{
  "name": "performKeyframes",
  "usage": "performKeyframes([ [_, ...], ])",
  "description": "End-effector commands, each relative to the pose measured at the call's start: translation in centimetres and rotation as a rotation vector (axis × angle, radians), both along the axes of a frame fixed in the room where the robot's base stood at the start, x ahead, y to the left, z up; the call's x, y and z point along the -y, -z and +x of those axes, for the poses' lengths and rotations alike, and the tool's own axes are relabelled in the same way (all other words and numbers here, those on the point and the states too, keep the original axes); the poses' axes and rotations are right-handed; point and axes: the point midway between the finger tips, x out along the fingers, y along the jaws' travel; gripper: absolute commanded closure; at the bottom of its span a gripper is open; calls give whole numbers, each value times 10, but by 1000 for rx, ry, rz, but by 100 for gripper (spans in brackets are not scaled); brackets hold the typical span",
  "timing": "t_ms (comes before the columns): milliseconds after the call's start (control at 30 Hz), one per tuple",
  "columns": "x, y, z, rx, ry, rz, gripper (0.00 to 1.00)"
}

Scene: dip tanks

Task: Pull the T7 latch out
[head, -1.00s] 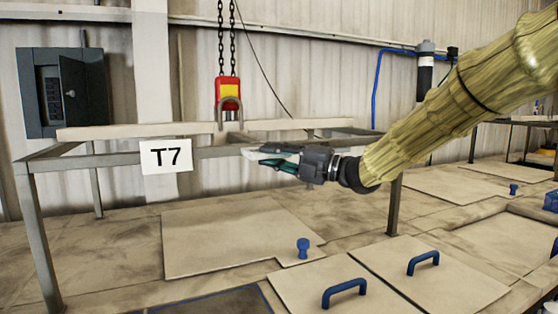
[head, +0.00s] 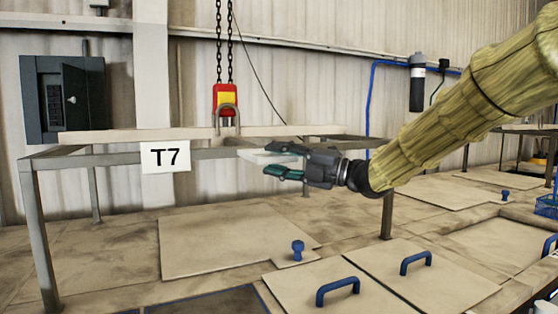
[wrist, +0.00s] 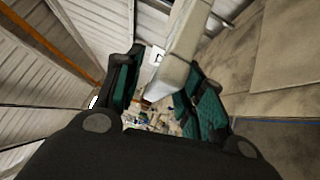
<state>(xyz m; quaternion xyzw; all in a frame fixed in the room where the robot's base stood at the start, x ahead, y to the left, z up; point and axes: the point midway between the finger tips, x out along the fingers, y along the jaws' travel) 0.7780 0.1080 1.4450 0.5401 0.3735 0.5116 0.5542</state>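The T7 sign (head: 165,157) hangs on the near rail of a grey metal frame (head: 100,158). My gripper (head: 268,160) is at the right of the sign, by the same rail, its teal fingers spread apart. A pale bar (head: 258,155) shows by the fingers. In the wrist view the pale bar (wrist: 172,70) reaches down between the two fingers of my gripper (wrist: 160,95), with gaps beside it. I cannot tell whether this bar is the latch or part of the frame, and no labelled latch shows.
A red and yellow hoist hook (head: 226,104) hangs on chains behind the rail. Below are pale tank covers (head: 230,238), a blue knob (head: 298,250) and blue handles (head: 338,289). A grey electrical box (head: 65,98) is on the wall.

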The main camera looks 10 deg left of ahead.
Motion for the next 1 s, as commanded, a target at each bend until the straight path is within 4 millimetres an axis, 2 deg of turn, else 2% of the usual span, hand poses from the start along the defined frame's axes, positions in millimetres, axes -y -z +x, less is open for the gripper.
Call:
performKeyframes([
  [233, 3, 0, 0, 0, 1, 0, 61],
  [367, 13, 1, -2, 0, 3, -1, 61],
  [800, 86, 11, -17, 1, 3, 1, 61],
  [1000, 109, 15, -23, 1, 2, 0, 61],
])
